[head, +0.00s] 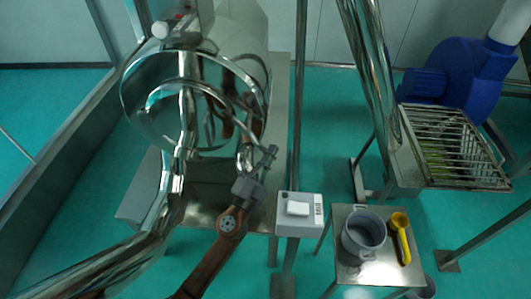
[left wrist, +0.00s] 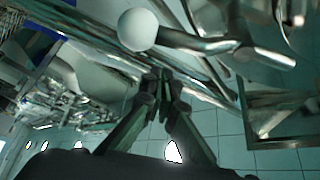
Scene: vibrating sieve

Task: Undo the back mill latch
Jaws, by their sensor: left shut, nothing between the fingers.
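The mill is the shiny round metal drum (head: 135,100) in the head view, with curved bright pipes in front of it. A white round knob (head: 160,29) shows at its upper left; I cannot tell whether it belongs to the back latch. My left gripper (head: 268,156) is at the drum's lower right side, shut and empty. In the left wrist view its fingertips (left wrist: 163,80) are together, and a white ball knob (left wrist: 137,29) on a metal bar is just above them in the picture. I cannot tell whether the fingers touch metal. My right gripper is out of view.
A white box (head: 300,226) stands right of my left arm. A steel post (head: 297,110) rises right of the drum. A blue blower (head: 465,72) and slatted tray (head: 455,150) are farther right.

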